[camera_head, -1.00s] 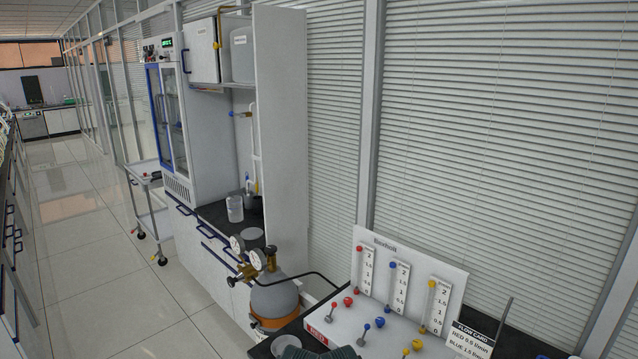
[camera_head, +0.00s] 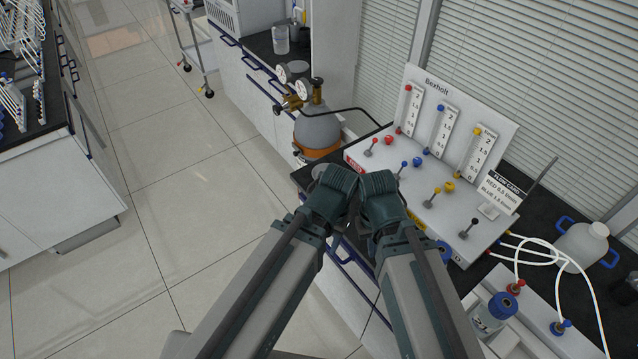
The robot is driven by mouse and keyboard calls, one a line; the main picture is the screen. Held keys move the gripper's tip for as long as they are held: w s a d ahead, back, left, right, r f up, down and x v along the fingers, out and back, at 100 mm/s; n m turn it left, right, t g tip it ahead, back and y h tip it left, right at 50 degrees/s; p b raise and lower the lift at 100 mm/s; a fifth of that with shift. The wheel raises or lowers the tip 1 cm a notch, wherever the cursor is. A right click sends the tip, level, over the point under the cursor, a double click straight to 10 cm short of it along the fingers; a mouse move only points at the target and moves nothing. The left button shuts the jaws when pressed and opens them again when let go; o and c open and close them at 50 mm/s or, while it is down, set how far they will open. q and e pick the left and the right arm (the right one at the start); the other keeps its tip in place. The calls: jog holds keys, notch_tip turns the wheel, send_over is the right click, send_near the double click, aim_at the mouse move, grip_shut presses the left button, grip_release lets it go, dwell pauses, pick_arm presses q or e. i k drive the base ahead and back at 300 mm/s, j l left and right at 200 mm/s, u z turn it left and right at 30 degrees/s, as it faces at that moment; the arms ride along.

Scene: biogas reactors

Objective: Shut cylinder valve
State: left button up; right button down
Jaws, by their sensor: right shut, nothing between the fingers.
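The gas cylinder (camera_head: 318,128) is grey with an orange band and stands upright on the floor against the bench fronts. Its brass valve (camera_head: 317,88) is at the top, with a brass regulator (camera_head: 292,101) and two round gauges (camera_head: 283,73) beside it. I cannot tell whether the valve is open or shut. My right gripper (camera_head: 380,188) is at the end of the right arm, shut and empty, apart from the cylinder to its lower right. My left gripper (camera_head: 338,187) is close beside it, and its fingers cannot be made out.
A Bexholt flow panel (camera_head: 432,85) with red, blue, yellow and black levers stands on the bench right of the cylinder. A dark hose runs from the regulator towards it. The tiled floor (camera_head: 180,200) at left is clear.

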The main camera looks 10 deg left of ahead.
aim_at(316, 82)
jog(key=i+j+z, duration=0.3)
jog(key=j, duration=0.35)
jog(key=i+j+z, duration=0.15)
jog(key=j, duration=0.2)
jog(key=i+j+z, duration=0.15)
jog(key=j, duration=0.2)
jog(key=i+j+z, duration=0.1)
jog(key=j, duration=0.3)
jog(key=i+j+z, duration=0.15)
jog(key=j, duration=0.2)
